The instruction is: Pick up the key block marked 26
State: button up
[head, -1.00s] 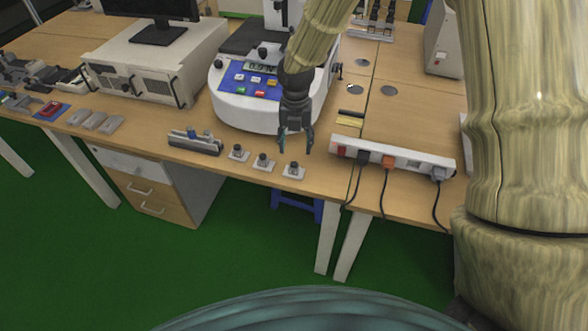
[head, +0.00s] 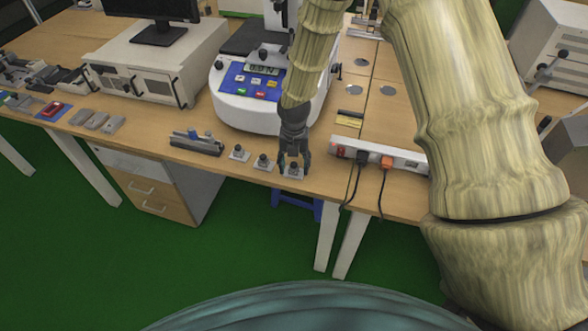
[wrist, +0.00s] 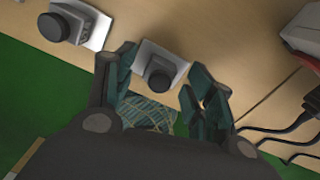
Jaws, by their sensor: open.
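Three small key blocks, each a pale square base with a dark round top, stand in a row near the table's front edge in the head view: a left one (head: 239,153), a middle one (head: 263,162) and a right one (head: 293,172). No number can be read on any of them. My gripper (head: 293,170) is open and lowered over the right block. In the wrist view the right block (wrist: 160,68) lies between the open fingers of my gripper (wrist: 160,88), with gaps on both sides. Another block (wrist: 75,25) shows to its left.
A white power strip (head: 375,155) with plugged cables lies right of the blocks. A white testing machine (head: 245,105) stands behind them. A grey metal fixture (head: 196,143) lies to their left. The table's front edge (head: 245,178) is close.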

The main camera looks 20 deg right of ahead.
jog(key=shift+f, duration=0.4)
jog(key=shift+c, duration=0.4)
jog(key=c, duration=1.1)
jog(key=shift+r, duration=0.15)
